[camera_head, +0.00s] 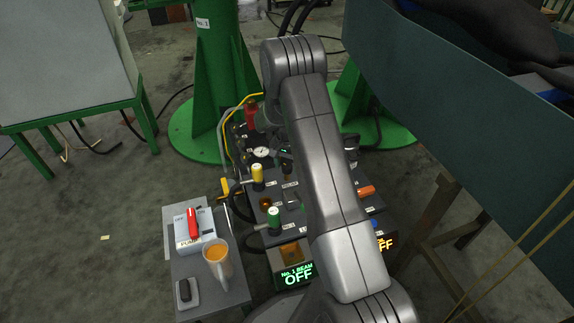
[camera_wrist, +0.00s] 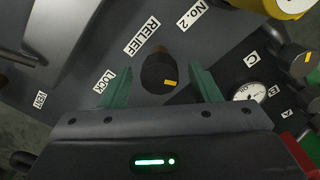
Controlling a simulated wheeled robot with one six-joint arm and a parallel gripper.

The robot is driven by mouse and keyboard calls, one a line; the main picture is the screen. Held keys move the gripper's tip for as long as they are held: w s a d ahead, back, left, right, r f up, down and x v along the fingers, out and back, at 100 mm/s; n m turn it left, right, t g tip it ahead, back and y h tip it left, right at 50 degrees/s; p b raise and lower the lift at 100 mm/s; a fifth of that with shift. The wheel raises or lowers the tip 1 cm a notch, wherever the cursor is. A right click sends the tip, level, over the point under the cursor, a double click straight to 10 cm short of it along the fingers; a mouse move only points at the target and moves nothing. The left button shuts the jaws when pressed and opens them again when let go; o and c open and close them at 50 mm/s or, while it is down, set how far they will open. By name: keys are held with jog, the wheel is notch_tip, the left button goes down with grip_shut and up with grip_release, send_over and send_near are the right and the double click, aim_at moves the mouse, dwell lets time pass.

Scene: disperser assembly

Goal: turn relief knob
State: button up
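The relief knob (camera_wrist: 158,74) is a black round knob with a yellow mark, on a brass-coloured stem, beside the "RELIEF" label (camera_wrist: 141,37) in the wrist view. My gripper (camera_wrist: 160,86) is open, with one green finger on each side of the knob. Both fingers stand apart from the knob, with visible gaps. The "LOCK" label (camera_wrist: 106,88) lies left of the left finger. In the head view my arm covers much of the panel, and I cannot make out the relief knob or the fingers there.
A pressure gauge (camera_wrist: 247,93) sits right of the right finger. A yellow part (camera_wrist: 280,6) and red part (camera_wrist: 301,152) lie near the right edge. A side table (camera_head: 180,262) holds an orange-filled cup (camera_head: 218,262).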

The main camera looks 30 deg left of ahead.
aim_at(287, 166)
notch_tip(287, 166, up, 14)
jog(key=p, duration=0.4)
jog(key=shift+f, duration=0.1)
dwell(0.3)
notch_tip(287, 166, down, 14)
jog(key=b, duration=0.4)
dwell(0.4)
